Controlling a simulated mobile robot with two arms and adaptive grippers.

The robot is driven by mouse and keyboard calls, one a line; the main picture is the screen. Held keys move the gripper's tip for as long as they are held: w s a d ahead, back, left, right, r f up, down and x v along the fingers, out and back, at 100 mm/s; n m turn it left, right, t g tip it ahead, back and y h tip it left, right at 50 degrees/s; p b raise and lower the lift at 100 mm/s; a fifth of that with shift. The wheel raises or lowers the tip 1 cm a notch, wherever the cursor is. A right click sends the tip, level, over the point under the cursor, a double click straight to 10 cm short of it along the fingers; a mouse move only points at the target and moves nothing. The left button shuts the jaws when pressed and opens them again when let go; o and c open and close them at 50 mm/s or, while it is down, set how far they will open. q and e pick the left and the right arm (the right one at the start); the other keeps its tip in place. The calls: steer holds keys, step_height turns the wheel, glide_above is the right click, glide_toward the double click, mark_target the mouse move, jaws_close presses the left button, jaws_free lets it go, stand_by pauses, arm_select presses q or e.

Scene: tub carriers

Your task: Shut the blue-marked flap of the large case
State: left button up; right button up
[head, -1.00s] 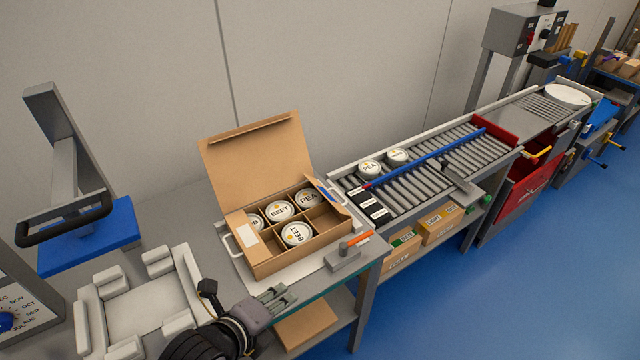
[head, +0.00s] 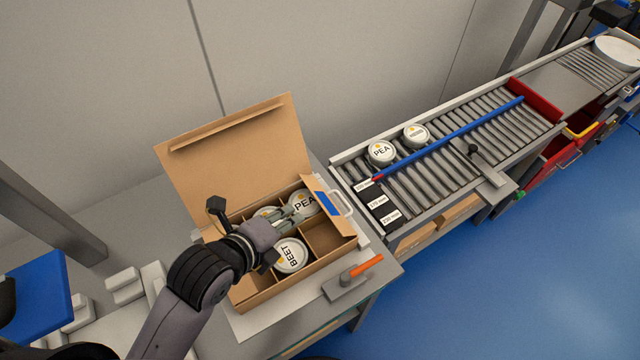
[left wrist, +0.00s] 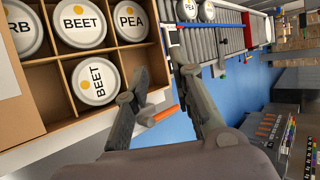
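The large case (head: 262,298) is an open brown carton on the near bench. Its lid (head: 235,140) stands up at the back. Dividers separate white tubs, including a BEET tub (head: 291,256) and a PEA tub (head: 304,202). The blue-marked flap (head: 328,203) stands up at the case's right end, tilted and not folded over the tubs. My left gripper (head: 302,212) is above the case, left of this flap and apart from it. In the left wrist view its fingers (left wrist: 163,78) are spread with nothing between them. My right gripper is out of view.
A white handle (head: 343,203) stands just right of the blue-marked flap. A grey block with an orange bar (head: 352,278) sits at the bench's front right. A roller conveyor (head: 440,160) with two tubs adjoins on the right. A blue platform (head: 40,295) is at left.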

arm_select(q)
steer(key=p, duration=0.2)
glide_toward(327, 204)
steer(key=w+f, duration=0.1)
steer(key=w, duration=0.1)
steer(key=p+x, duration=0.1)
steer(key=x, duration=0.3)
steer(key=shift+w+f, duration=0.2)
steer(key=shift+f, duration=0.1)
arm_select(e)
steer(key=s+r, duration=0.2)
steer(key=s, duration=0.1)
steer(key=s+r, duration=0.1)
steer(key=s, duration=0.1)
arm_select(q)
steer(key=shift+c, duration=0.6)
jaws_close()
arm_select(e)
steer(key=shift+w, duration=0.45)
